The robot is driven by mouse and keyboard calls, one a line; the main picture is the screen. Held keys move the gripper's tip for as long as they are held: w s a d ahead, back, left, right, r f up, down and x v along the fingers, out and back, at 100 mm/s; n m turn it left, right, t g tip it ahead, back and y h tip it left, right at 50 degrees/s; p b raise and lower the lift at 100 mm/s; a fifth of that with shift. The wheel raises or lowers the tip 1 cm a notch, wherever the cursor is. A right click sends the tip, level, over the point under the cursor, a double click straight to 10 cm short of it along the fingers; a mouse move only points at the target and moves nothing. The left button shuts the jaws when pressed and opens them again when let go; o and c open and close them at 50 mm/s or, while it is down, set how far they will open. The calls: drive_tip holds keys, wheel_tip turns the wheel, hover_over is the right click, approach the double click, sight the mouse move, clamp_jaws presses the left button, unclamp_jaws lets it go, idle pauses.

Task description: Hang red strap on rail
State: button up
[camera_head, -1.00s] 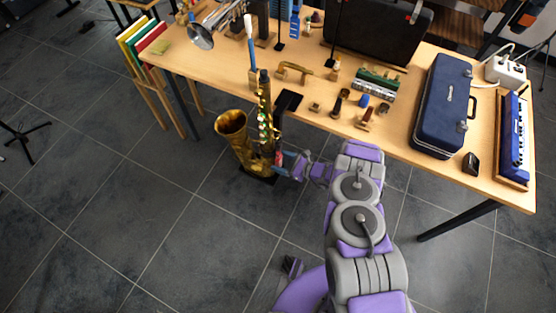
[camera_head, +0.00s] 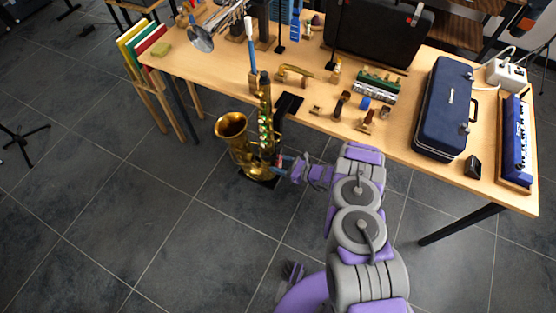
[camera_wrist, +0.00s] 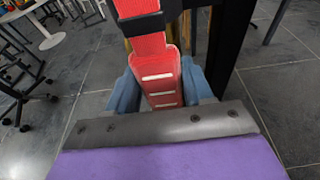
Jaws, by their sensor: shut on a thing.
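The red strap (camera_wrist: 160,82) has white bars on its lower end and a black slider (camera_wrist: 141,24) higher up. It runs upward out of the wrist view. My gripper (camera_wrist: 158,92) is shut on its lower end, with a blue-grey finger on each side. In the head view my gripper (camera_head: 282,163) is low beside the gold saxophone (camera_head: 256,148), in front of the table edge. The strap is too small there to make out well. I cannot tell which part of the scene is the rail.
The saxophone stands on the tiled floor against the wooden table (camera_head: 400,132). On the table are a blue case (camera_head: 443,110), a blue keyboard (camera_head: 517,140), a green accordion-like instrument (camera_head: 376,83) and small items. A dark upright (camera_wrist: 207,45) stands close right of the strap.

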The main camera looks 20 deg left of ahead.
drive_tip(key=shift+d+r, duration=0.1)
drive_tip(key=shift+d, duration=0.05)
drive_tip(key=shift+r, duration=0.15)
drive_tip(key=shift+r, duration=1.15)
drive_tip(key=shift+p, duration=0.3)
drive_tip(key=d, duration=0.7)
drive_tip(key=shift+s+p, duration=0.3)
drive_tip(key=shift+p, duration=0.1)
